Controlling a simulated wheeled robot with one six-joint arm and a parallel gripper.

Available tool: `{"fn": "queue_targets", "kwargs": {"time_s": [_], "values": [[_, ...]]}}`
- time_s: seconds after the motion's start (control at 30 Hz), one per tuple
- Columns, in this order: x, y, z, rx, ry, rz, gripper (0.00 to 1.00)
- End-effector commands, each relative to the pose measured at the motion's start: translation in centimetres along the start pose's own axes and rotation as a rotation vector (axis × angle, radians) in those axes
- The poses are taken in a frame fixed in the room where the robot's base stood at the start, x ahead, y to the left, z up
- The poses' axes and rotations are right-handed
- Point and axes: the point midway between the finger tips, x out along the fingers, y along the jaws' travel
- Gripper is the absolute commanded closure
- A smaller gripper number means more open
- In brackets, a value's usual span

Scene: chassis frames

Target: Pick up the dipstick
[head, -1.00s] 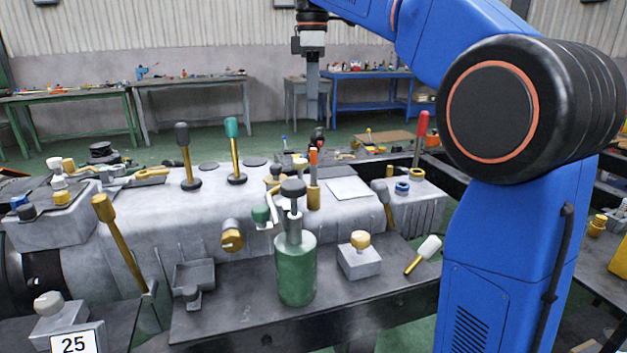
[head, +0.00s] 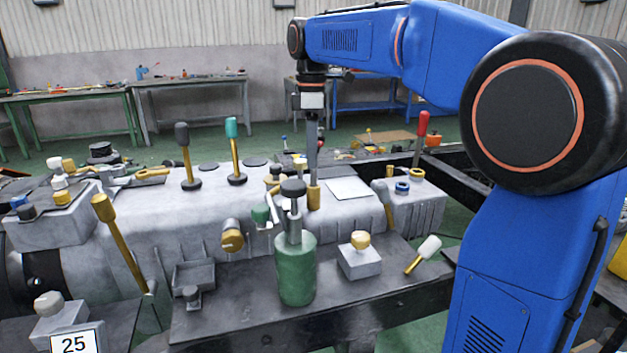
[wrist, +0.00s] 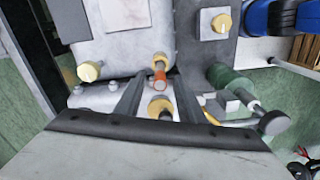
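The dipstick's orange handle (wrist: 159,80) shows in the wrist view between my gripper's two fingers, with gaps to either side. My gripper (wrist: 156,85) is open there, with its fingers pointing down. In the head view my gripper (head: 313,172) hangs upright just above the brass tube (head: 314,197) on the grey engine block. The gripper hides the orange handle in the head view. I cannot tell from the frames how far down the fingertips reach along the handle.
A green cylinder with a dark-capped plunger (head: 296,268) stands in front of the tube. Levers with a teal grip (head: 231,127) and a dark grip (head: 182,134) rise to the left. A red-handled lever (head: 422,125) stands at the right. A white sheet (head: 348,189) lies beside the tube.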

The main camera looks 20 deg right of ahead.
Motion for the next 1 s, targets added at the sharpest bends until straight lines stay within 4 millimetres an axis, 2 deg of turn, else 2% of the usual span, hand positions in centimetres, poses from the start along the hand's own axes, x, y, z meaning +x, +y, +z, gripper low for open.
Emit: {"fn": "queue_targets", "kwargs": {"time_s": [0.4,0.7,0.73,0.87,1.0], "values": [[4.7,0.1,0.5,0.0,0.0,-0.001,0.65],[5.2,0.1,0.5,0.0,0.0,-0.001,0.65],[5.2,0.1,0.5,0.0,0.0,0.0,0.67],[5.2,0.1,0.5,0.0,0.0,0.0,0.98],[5.1,0.1,0.5,0.0,0.0,0.0,1.0]]}}
